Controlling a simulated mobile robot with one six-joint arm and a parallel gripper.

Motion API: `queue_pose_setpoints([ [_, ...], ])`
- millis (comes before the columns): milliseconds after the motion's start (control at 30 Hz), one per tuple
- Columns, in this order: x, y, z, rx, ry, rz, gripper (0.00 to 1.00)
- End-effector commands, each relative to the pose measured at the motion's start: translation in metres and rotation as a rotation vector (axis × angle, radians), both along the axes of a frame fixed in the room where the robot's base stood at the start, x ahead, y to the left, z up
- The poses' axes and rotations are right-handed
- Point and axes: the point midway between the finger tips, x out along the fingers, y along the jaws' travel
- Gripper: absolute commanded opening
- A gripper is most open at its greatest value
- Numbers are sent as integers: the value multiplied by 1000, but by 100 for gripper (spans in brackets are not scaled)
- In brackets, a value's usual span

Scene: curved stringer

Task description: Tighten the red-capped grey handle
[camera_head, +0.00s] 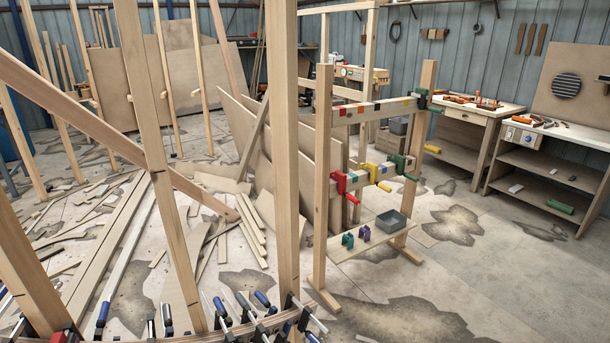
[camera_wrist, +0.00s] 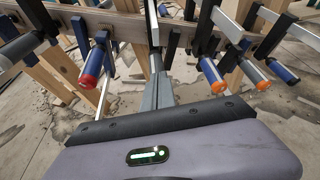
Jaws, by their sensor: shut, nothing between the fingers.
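A clamp handle with a red end cap (camera_wrist: 91,76) hangs below the wooden rail in the wrist view, left of my gripper. Its grip looks dark blue or blue-grey. My gripper (camera_wrist: 157,80) is shut and empty, its grey fingers pointing up toward the rail. It is beside the red-capped handle, apart from it in the picture. Two handles with orange end caps, one nearer (camera_wrist: 213,76) and one farther right (camera_wrist: 256,74), hang to the right of my gripper. I cannot tell the red-capped handle apart in the head view.
Several clamps line the curved wooden stringer (camera_head: 245,329) at the bottom of the head view, close together. Wooden posts (camera_head: 285,150) rise around it. A rack with coloured clamps (camera_head: 345,182) stands behind, with workbenches (camera_head: 555,135) at right. Open floor (camera_head: 480,290) lies at lower right.

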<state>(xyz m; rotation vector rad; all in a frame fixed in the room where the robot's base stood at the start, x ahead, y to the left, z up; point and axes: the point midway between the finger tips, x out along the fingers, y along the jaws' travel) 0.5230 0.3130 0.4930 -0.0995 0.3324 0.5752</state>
Motion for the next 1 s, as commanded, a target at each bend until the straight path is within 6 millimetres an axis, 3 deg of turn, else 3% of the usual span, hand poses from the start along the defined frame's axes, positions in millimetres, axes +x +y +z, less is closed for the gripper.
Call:
queue_pose_setpoints([
  [300,-41,-27,-6,-1,2,1,0],
  [667,-45,-29,-8,-1,1,1,0],
  [1000,-70,-46,-12,-1,1,1,0],
])
